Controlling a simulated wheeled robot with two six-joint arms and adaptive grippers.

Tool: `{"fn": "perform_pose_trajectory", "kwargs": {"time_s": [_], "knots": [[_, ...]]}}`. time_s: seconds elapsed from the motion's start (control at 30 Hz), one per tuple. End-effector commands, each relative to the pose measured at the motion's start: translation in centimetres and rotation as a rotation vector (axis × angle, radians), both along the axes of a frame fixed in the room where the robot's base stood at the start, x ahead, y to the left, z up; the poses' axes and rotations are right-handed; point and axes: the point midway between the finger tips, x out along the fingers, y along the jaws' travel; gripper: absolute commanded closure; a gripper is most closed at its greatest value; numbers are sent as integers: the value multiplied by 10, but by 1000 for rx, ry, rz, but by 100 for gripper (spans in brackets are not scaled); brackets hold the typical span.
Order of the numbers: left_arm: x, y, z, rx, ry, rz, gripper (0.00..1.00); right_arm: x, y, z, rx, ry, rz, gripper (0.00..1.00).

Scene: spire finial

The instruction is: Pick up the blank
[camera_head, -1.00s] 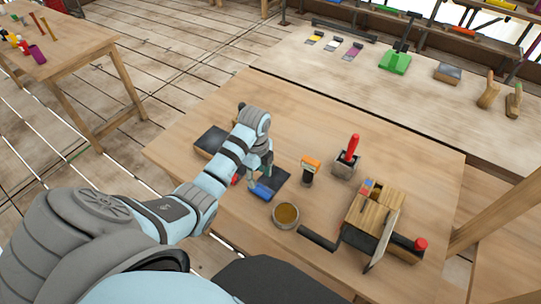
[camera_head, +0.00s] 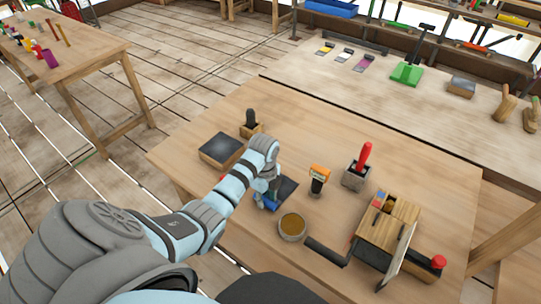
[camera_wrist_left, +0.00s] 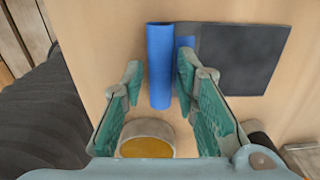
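A blue cylinder, which may be the blank, lies at the edge of a dark mat on the workbench (camera_head: 430,178). It shows in the head view (camera_head: 268,204) partly behind my fingers, and in the left wrist view (camera_wrist_left: 159,88). My left gripper (camera_head: 267,194) is low over it. In the left wrist view the gripper's (camera_wrist_left: 158,68) green-padded fingers are apart, one on each side of the cylinder. The left finger is clear of it; contact with the right finger cannot be told. My right gripper is not in view.
The dark mat (camera_wrist_left: 240,60) extends to the right. A round tub with amber contents (camera_head: 292,226) stands close by. An orange-topped tool (camera_head: 319,178), a red-handled tool in a holder (camera_head: 357,172) and a wooden block fixture (camera_head: 385,224) stand right. A dark-topped block (camera_head: 222,150) lies left.

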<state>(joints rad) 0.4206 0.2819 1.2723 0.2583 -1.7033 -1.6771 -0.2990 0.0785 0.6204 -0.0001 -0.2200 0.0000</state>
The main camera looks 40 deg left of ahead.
Motion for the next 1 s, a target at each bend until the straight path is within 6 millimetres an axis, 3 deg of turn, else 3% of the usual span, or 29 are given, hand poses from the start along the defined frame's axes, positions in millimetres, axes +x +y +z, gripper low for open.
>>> {"fn": "perform_pose_trajectory", "kwargs": {"time_s": [0.03,0.13,0.57,0.87,1.0], "knots": [[0,0,0,0,0,0,85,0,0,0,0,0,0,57],[0,0,0,0,0,0,100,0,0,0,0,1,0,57],[0,1,4,0,0,1,100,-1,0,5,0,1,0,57],[-2,3,37,0,-1,6,100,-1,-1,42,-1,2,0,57],[0,1,62,0,-3,1,100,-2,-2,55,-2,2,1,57]]}}
